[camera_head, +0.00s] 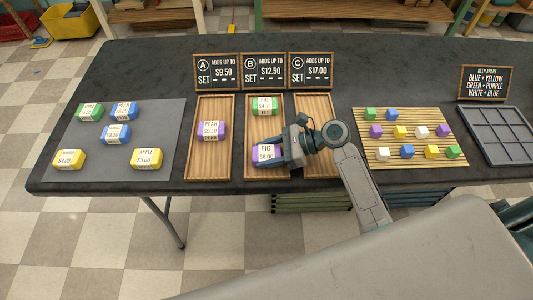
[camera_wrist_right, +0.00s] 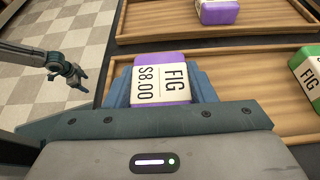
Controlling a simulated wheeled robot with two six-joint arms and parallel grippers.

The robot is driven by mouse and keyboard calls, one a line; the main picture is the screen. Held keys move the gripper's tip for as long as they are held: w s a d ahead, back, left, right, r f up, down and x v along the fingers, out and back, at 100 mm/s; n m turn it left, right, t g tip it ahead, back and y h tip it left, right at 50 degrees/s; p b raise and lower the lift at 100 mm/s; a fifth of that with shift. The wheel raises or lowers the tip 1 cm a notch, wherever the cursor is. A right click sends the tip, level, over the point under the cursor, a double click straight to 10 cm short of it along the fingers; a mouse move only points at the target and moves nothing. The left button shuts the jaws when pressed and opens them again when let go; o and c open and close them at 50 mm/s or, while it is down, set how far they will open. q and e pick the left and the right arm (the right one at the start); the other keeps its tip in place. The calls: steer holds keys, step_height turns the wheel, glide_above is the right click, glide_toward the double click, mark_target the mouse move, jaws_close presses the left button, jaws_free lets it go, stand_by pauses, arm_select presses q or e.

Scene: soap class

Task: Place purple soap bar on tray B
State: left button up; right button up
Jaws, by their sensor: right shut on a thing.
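The purple soap bar (camera_head: 263,154), labelled FIG $8.00, is in my right gripper (camera_head: 280,155) at the front part of tray B (camera_head: 263,126). In the right wrist view, the fingers close on both sides of the FIG bar (camera_wrist_right: 163,87). I cannot tell whether it touches the tray's wood or is just above it. A green bar (camera_head: 265,105) lies at the back of the same tray. Another purple bar (camera_head: 210,130), labelled PEAR, lies in tray A (camera_head: 207,168). My left gripper (camera_wrist_right: 66,78) shows small in the right wrist view, its opening unclear.
Tray C (camera_head: 313,105) is partly hidden by my right arm. Price signs (camera_head: 264,71) stand behind the trays. Several bars lie on a grey mat (camera_head: 90,140) at left. A bamboo mat (camera_head: 380,115) with small cubes and a dark divided tray (camera_head: 505,135) are at right.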

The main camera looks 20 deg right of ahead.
arm_select(q)
steer(key=shift+s, duration=0.1)
arm_select(e)
steer(key=shift+f, duration=0.1)
steer(key=o, duration=1.1)
steer(key=shift+c, duration=0.2)
arm_select(q)
steer(key=shift+s+f, duration=0.1)
steer(key=shift+f, duration=0.1)
arm_select(e)
steer(key=v, duration=1)
steer(key=shift+d+b, duration=0.1)
steer(key=shift+b, duration=0.2)
steer(key=shift+v, duration=1)
arm_select(q)
steer(key=shift+w+d+r, duration=0.1)
steer(key=shift+w+r, duration=0.5)
steer(key=shift+r, duration=0.25)
steer(key=shift+w, duration=0.2)
